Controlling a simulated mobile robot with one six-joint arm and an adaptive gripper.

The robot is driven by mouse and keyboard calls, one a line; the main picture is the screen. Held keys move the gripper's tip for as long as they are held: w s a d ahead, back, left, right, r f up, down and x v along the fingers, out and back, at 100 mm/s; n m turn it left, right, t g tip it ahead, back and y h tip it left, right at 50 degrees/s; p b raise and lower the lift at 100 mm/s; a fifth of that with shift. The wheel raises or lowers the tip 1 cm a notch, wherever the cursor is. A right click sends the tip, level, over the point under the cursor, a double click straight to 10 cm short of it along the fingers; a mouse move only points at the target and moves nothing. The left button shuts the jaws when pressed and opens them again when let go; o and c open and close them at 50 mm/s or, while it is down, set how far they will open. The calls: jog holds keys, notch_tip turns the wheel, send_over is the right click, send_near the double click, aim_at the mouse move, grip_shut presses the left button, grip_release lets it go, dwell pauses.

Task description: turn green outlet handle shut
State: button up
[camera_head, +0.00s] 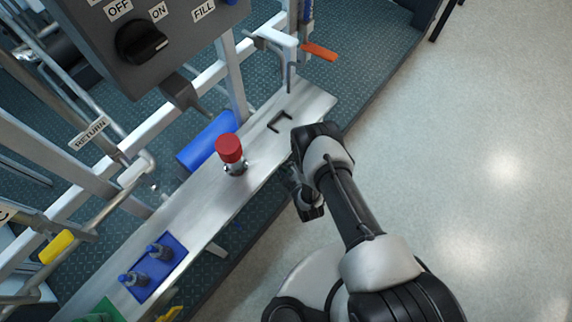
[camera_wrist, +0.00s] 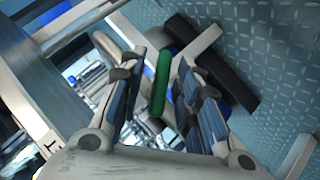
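The green outlet handle (camera_wrist: 161,84) is a narrow green bar in the wrist view. It lies between the two fingers of my gripper (camera_wrist: 160,72), with a visible gap on each side. The gripper is open, and its fingers point toward the handle without clearly touching it. In the head view, my gripper (camera_head: 307,198) is low beside the front edge of the metal bench. The green handle cannot be made out there; the bench or my arm hides it.
The metal bench (camera_head: 205,195) carries a red-capped part (camera_head: 229,149), a black bracket (camera_head: 280,121) and a blue holder (camera_head: 170,262). An orange handle (camera_head: 319,51) and a yellow handle (camera_head: 56,247) sit on pipes. A control panel (camera_head: 185,32) is above. Open floor (camera_head: 480,170) lies right.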

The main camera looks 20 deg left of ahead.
jog(key=shift+s, duration=0.1)
jog(key=shift+c, duration=0.3)
grip_shut()
jog(key=shift+r, duration=0.1)
jog(key=shift+w+m+g+y, duration=0.25)
jog(key=shift+m+g, duration=0.45)
jog(key=shift+g, duration=0.5)
jog(key=shift+s+m+g+y, duration=0.1)
jog(key=shift+m+g+y, duration=0.6)
jog(key=shift+g, duration=0.8)
jog(key=shift+o, duration=0.3)
grip_release()
